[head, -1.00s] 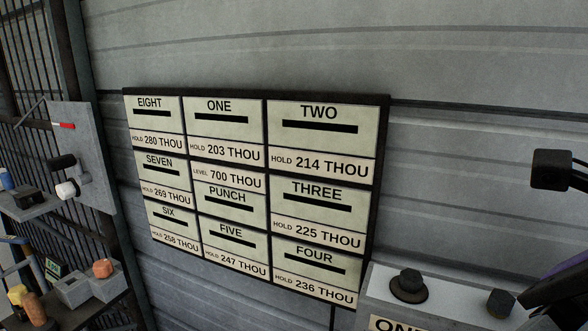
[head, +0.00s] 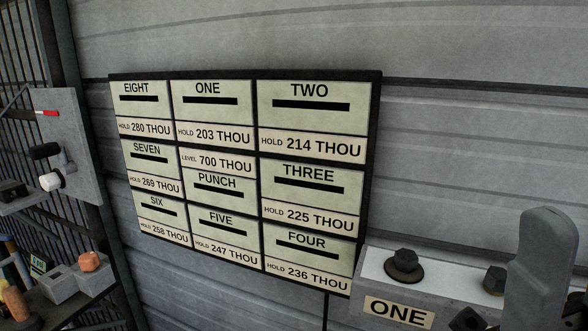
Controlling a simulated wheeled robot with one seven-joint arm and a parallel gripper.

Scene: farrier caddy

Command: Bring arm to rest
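My gripper and its fingertips are not in view. A smooth grey rounded part, which looks like a link of my arm, stands at the lower right in front of the pale block labelled ONE (head: 368,285). It hides the right end of that block. Whether my gripper holds anything cannot be told.
A dark-framed board (head: 375,110) with labelled number plates hangs on the grey plank wall (head: 480,150). Dark knobs (head: 404,262) sit on the block. At left are a grey panel (head: 75,125) with a lever and a cluttered shelf with an orange piece (head: 89,261).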

